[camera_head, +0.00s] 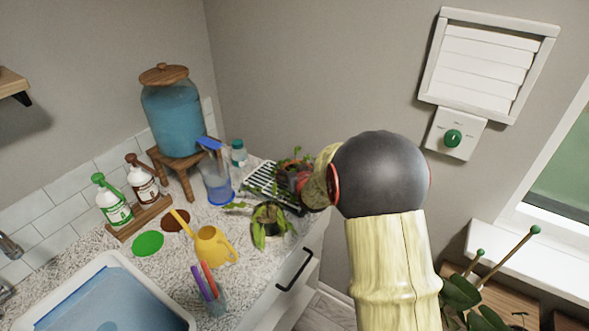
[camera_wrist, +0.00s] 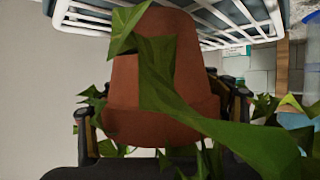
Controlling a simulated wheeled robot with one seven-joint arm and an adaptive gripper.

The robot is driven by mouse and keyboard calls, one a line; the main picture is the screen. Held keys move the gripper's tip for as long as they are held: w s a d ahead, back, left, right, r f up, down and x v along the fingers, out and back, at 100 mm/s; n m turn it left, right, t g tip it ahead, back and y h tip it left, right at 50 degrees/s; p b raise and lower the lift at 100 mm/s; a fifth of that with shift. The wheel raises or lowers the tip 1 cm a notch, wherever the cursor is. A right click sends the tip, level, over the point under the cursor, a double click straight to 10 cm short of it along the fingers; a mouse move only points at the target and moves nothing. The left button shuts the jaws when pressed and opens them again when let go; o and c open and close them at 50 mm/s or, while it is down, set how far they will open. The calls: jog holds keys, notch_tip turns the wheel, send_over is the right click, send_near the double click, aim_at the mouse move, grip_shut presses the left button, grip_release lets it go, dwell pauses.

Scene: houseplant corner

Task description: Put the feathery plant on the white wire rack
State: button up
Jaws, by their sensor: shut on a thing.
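A plant in a terracotta pot (camera_head: 302,182) is held at the right end of the white wire rack (camera_head: 262,178). The pot (camera_wrist: 165,75) fills the middle of the wrist view, and its visible leaves are broad and pointed rather than clearly feathery. My gripper (camera_wrist: 163,108) is shut on the pot, a dark finger on each side. In the head view the arm largely hides the gripper. The rack (camera_wrist: 85,18) shows past the pot's narrow base in the wrist view. I cannot tell whether the pot touches it.
A drooping plant (camera_head: 268,218) stands in front of the rack. A blue-tinted pitcher (camera_head: 217,180), a teal-lidded jar (camera_head: 239,153) and a yellow watering can (camera_head: 213,246) are left of it. A large blue-filled dispenser (camera_head: 172,110) stands behind. The counter edge is close on the right.

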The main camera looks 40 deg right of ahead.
jog(key=shift+f, duration=0.15)
jog(key=o, duration=1.9)
